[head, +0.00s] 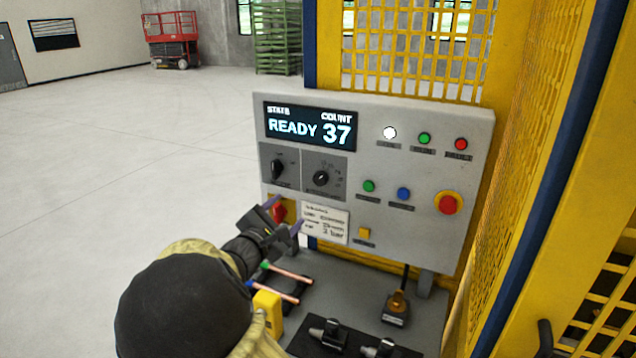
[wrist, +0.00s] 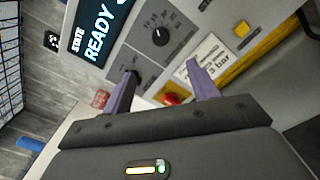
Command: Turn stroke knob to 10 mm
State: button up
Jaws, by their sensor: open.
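A round black knob with a printed scale (head: 321,178) is on the grey control panel, below the display; I take it to be the stroke knob. My gripper (head: 284,215) is open and empty, low in front of the panel, near a red rotary switch (head: 279,212).
The display (head: 309,126) reads READY and 37. A paper note (head: 325,222) is below the knobs. Buttons and a red emergency stop (head: 447,204) are to the right. Copper tubes (head: 280,290) lie on the bench below. A yellow mesh guard (head: 410,50) stands behind.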

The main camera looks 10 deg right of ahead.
aim_at(319, 181)
jog(key=p+x, duration=0.6)
jog(key=x, duration=1.1)
jog(key=shift+w+d+f, duration=0.1)
jog(key=shift+w+d, duration=0.05)
jog(key=c, duration=1)
